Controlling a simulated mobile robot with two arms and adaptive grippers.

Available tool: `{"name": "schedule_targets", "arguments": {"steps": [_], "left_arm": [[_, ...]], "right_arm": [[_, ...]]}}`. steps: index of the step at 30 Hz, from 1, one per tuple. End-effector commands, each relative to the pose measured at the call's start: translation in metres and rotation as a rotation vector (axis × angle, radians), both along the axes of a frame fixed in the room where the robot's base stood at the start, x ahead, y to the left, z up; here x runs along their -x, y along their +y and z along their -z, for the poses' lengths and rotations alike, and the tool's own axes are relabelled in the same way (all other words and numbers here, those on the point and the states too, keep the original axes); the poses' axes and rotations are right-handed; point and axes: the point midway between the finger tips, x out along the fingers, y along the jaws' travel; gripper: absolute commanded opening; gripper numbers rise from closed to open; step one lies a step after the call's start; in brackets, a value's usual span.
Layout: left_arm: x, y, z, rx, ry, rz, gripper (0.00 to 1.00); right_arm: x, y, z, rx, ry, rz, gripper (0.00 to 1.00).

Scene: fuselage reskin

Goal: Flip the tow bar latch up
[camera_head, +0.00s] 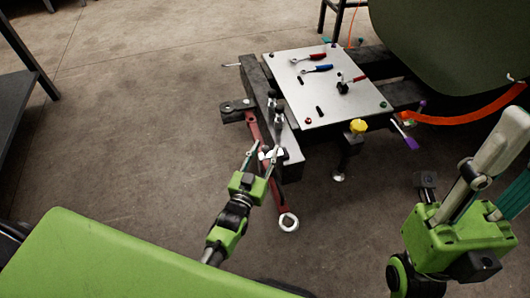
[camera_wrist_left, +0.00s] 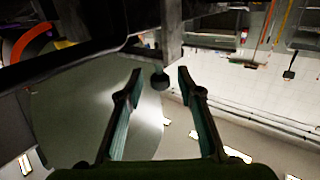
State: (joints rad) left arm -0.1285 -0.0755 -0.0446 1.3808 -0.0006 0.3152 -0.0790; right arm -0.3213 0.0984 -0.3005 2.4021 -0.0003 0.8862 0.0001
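The red tow bar (camera_head: 257,133) runs under the front of the black frame, with a pale ring (camera_head: 288,222) at its near end. My left gripper (camera_head: 262,150) is open over the bar, beside the frame's front edge. In the left wrist view a dark round knob (camera_wrist_left: 159,80) hangs below a grey post, between the open fingertips (camera_wrist_left: 156,78) and apart from them. I cannot tell whether this knob belongs to the latch. Two black knobs (camera_head: 279,112) stand on the frame just beyond the gripper. My right gripper (camera_head: 520,145) is open and empty at the right edge.
A metal plate (camera_head: 305,82) on the frame carries red- and blue-handled tools. A yellow knob (camera_head: 358,126) and a purple-handled tool (camera_head: 411,143) are at its near right. A large green panel (camera_head: 450,40) is behind. The floor (camera_head: 130,130) to the left is clear.

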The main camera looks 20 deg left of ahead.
Motion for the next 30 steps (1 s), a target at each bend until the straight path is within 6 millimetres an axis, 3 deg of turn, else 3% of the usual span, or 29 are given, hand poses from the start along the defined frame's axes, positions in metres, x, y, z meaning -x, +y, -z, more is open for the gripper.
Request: {"name": "schedule_targets", "arguments": {"steps": [11,15,30], "left_arm": [[-0.006,0.000,0.000,0.000,0.000,0.000,0.34],[-0.006,0.000,0.000,0.000,0.000,0.000,0.00],[-0.005,0.011,-0.004,-0.025,0.015,0.000,0.00]], "right_arm": [[-0.001,0.001,-0.002,0.002,-0.006,0.000,0.34],[-0.001,0.000,-0.002,0.002,-0.007,0.000,0.34],[0.002,-0.001,-0.005,-0.007,0.005,0.001,0.34]]}}
